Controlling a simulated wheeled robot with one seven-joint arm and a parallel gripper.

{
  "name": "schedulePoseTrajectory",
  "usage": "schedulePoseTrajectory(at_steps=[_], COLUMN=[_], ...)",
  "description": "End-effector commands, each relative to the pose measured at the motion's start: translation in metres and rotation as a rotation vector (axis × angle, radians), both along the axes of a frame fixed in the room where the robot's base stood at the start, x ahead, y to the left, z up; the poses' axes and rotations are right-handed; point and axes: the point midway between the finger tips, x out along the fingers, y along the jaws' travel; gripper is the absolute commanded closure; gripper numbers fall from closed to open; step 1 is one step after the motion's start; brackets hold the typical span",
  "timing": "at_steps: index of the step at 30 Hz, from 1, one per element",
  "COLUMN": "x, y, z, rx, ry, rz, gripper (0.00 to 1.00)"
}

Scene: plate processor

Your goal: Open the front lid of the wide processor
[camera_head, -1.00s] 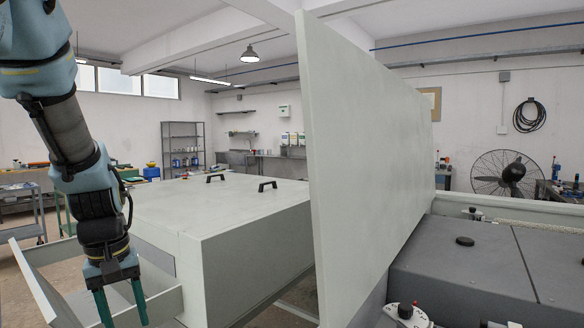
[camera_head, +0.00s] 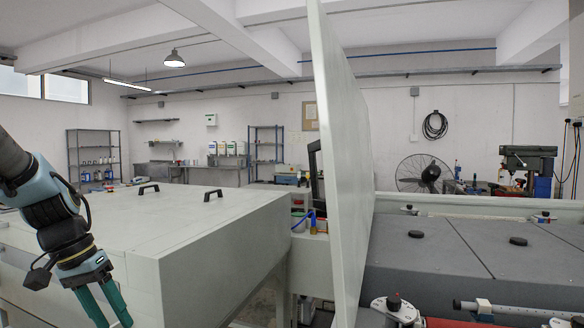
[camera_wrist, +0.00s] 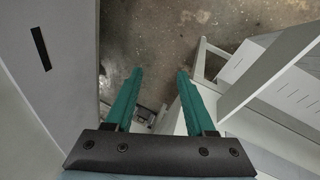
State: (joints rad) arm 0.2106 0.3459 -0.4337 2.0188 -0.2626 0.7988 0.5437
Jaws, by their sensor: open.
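A wide pale grey machine body (camera_head: 165,225) fills the left and middle of the head view. Its flat top carries two black handles (camera_head: 148,188) and (camera_head: 213,195), and lies flat. To its right a tall white panel (camera_head: 345,150) stands upright, seen nearly edge-on, with a black handle (camera_head: 315,170) on its left side. I cannot tell for sure which of these is the wide processor's front lid. My gripper (camera_head: 114,318) is open and empty, pointing down in front of the wide body. In the wrist view its green fingers (camera_wrist: 160,74) are apart above the floor.
Dark grey covers with black knobs (camera_head: 518,240) lie right of the panel. In the wrist view a pale wall with a dark slot (camera_wrist: 41,48) is at left, and white frame edges (camera_wrist: 270,75) are close at right. Bare floor (camera_wrist: 165,30) shows between.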

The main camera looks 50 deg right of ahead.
Motion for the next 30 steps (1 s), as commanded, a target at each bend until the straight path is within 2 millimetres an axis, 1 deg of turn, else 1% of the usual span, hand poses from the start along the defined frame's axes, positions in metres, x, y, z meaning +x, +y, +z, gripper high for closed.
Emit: schedulePoseTrajectory(at_steps=[1, 4, 5, 6, 8, 9, 11, 12, 14, 15, 17, 18, 21, 23, 25, 28, 30], x=[-0.005, -0.018, -0.024, -0.032, -0.048, -0.060, -0.084, -0.100, -0.123, -0.135, -0.149, -0.153, -0.157, -0.156, -0.155, -0.159, -0.166], y=[-0.023, -0.067, -0.082, -0.102, -0.135, -0.157, -0.193, -0.216, -0.244, -0.257, -0.269, -0.273, -0.274, -0.273, -0.271, -0.271, -0.273], z=[0.000, 0.010, 0.014, 0.020, 0.033, 0.044, 0.066, 0.086, 0.121, 0.145, 0.181, 0.203, 0.244, 0.261, 0.272, 0.279, 0.280], rx=[-0.035, -0.117, -0.146, -0.191, -0.273, -0.339, -0.465, -0.568, -0.738, -0.858, -1.032, -1.139, -1.360, -1.451, -1.516, -1.549, -1.549], ry=[0.015, 0.051, 0.062, 0.080, 0.109, 0.130, 0.170, 0.196, 0.232, 0.250, 0.270, 0.277, 0.278, 0.272, 0.267, 0.264, 0.264], rz=[-0.064, -0.199, -0.245, -0.309, -0.418, -0.498, -0.633, -0.731, -0.872, -0.954, -1.058, -1.113, -1.204, -1.233, -1.253, -1.264, -1.267], gripper=[0.45, 0.45, 0.45, 0.45, 0.45, 0.45, 0.45, 0.45, 0.45, 0.45, 0.45, 0.45, 0.45, 0.45, 0.45, 0.45, 0.45])
